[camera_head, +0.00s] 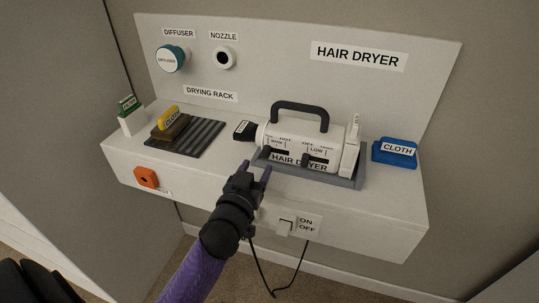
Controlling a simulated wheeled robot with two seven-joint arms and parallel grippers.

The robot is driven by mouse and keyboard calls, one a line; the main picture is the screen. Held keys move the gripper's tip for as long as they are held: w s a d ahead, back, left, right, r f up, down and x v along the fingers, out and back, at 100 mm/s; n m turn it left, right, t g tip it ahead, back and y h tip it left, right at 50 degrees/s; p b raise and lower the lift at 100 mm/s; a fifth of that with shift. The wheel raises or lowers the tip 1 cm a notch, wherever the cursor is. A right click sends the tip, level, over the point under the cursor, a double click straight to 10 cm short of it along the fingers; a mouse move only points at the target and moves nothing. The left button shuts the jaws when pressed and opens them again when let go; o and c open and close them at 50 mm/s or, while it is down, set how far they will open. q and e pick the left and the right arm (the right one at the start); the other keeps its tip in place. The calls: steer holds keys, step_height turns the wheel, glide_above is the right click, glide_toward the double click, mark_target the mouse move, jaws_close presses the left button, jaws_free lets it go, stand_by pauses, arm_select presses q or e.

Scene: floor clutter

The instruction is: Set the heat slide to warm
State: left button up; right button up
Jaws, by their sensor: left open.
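The white hair dryer (330,135) lies in a grey cradle (346,182) on the shelf, with a black handle on top and a dark nozzle at its left end. Two dark slide knobs show on its front: a left one (266,150) under small heat lettering and a right one (306,158) near OFF and LOW. The lettering is too small to read surely. My left gripper (256,166) is open in front of the cradle's left part, its fingertips just below the left knob. I cannot tell whether it touches. My right gripper is not in view.
A drying rack (205,138) with a brown and yellow cloth block (169,122) is at left. An orange box (147,177) and an ON/OFF switch (286,226) with a hanging cord are on the front face.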

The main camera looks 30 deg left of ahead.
mark_target(265, 155)
arm_select(q)
steer(key=x, duration=0.4)
steer(key=shift+w+b, duration=0.4)
steer(key=shift+c, duration=0.3)
steer(key=shift+f, duration=0.1)
jaws_close()
